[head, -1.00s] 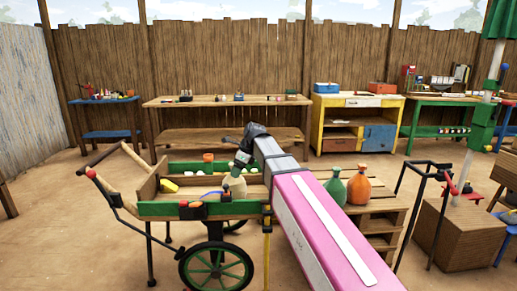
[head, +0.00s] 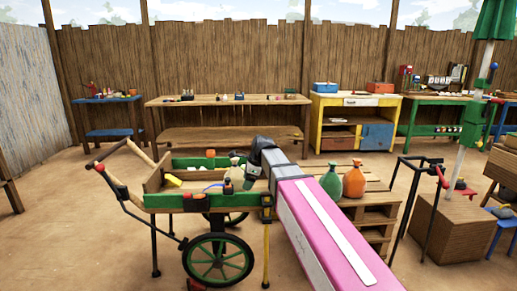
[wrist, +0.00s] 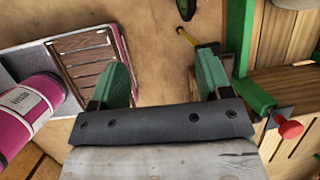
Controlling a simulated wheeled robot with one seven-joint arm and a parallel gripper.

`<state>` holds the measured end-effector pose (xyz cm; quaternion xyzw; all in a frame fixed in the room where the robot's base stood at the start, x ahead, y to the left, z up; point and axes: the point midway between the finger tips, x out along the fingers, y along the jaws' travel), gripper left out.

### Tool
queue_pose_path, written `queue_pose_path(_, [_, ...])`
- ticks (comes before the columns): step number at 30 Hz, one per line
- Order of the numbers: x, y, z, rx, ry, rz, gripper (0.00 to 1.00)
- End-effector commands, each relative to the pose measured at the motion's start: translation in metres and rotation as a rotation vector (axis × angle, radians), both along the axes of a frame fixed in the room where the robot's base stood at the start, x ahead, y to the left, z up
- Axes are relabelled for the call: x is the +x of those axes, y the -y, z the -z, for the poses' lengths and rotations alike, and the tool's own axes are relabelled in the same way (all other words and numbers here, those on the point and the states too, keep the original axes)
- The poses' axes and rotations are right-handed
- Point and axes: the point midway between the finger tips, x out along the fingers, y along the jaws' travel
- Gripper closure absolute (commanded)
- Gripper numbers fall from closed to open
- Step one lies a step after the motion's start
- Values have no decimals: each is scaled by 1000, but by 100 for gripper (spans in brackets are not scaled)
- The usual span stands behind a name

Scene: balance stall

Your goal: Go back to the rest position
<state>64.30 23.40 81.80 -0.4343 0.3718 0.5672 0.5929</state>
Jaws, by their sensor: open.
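My pink arm reaches up from the lower right in the head view, ending in a dark wrist beside the green-sided cart (head: 165,204). My gripper (wrist: 163,75) shows in the wrist view with its two green fingers wide apart. Bare brown ground lies between and beyond them, and nothing is held. In the head view the fingers are hard to make out behind the wrist.
A green sack (head: 331,183) and an orange sack (head: 353,181) stand on a wooden pallet stack (head: 376,208) right of my arm. A black frame (head: 405,205) and a wooden box (head: 458,230) stand further right. Work tables line the back fence. Open ground lies between.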

Motion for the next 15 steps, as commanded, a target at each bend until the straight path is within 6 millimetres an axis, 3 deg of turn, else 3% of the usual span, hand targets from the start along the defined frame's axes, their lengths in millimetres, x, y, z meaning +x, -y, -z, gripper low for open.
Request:
queue_pose_path(8, [-22,50,59,-91,80,-241,29])
queue_pose_path(15, [-61,119,132,-215,162,-628,29])
